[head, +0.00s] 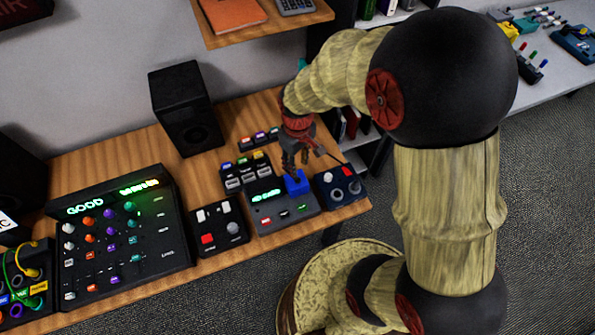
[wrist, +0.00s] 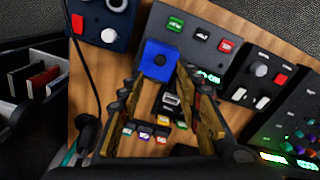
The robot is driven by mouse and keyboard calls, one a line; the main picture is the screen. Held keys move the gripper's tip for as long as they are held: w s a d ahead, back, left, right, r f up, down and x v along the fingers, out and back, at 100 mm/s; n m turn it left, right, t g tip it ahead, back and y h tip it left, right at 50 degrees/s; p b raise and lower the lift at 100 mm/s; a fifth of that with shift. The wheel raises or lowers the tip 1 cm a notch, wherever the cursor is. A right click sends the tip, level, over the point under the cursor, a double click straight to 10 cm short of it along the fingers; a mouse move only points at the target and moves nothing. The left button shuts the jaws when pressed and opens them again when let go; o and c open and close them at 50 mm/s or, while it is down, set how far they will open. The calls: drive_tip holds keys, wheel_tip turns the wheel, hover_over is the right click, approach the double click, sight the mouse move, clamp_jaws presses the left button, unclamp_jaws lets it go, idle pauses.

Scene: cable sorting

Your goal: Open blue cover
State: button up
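The blue cover (head: 297,184) is a small bright blue box-like piece at the top right of the dark grey device (head: 268,222) with green lit text. In the wrist view the blue cover (wrist: 158,60) shows a dark round spot on its face. My gripper (head: 291,166) points down just above and behind the cover. In the wrist view my gripper (wrist: 160,72) has its two fingers spread apart with nothing between them. The cover lies just beyond the fingertips; I cannot tell whether they touch it. Part of the device behind the cover is hidden by my gripper.
A dark blue box with knobs (head: 341,187) stands close to the right. A box with a red button (head: 218,228) stands to the left, beside a large mixer panel (head: 122,243). A black speaker (head: 186,108) stands behind. Bare wood shows at the table's front edge.

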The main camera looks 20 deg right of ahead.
sight(298, 179)
wheel_tip(298, 179, down, 8)
drive_tip(key=shift+r+b, duration=0.15)
drive_tip(key=shift+b, duration=0.8)
drive_tip(key=shift+s, duration=0.1)
clamp_jaws()
